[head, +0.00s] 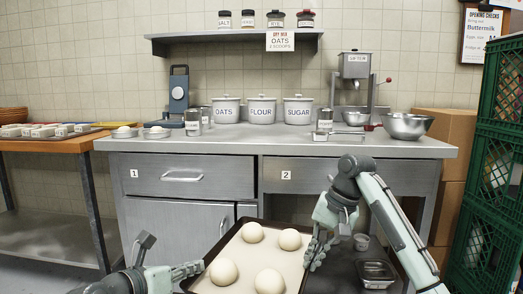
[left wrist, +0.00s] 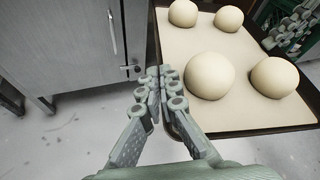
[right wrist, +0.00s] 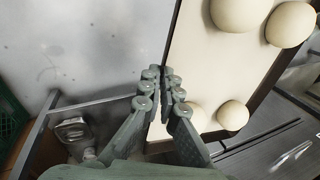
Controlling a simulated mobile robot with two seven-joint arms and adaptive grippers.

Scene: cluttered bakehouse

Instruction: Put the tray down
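The tray (head: 240,232) is a dark-rimmed baking tray lined with pale paper, carrying several round dough balls (head: 269,281). It is in front of the steel counter, lower than the counter top in the head view, and its near end is cut off. My left gripper (head: 198,266) is shut on its left rim; the left wrist view shows the fingers (left wrist: 162,82) pinching the edge. My right gripper (head: 312,256) is shut on the right rim, and its fingers (right wrist: 165,82) meet at the edge in the right wrist view. The tray looks about level.
The steel counter top (head: 270,146) has a clear middle front. Canisters (head: 262,111), a scale (head: 179,95), a sifter (head: 354,66) and a steel bowl (head: 407,126) stand along it. A wooden table (head: 60,146) is at left, green crates (head: 490,175) at right.

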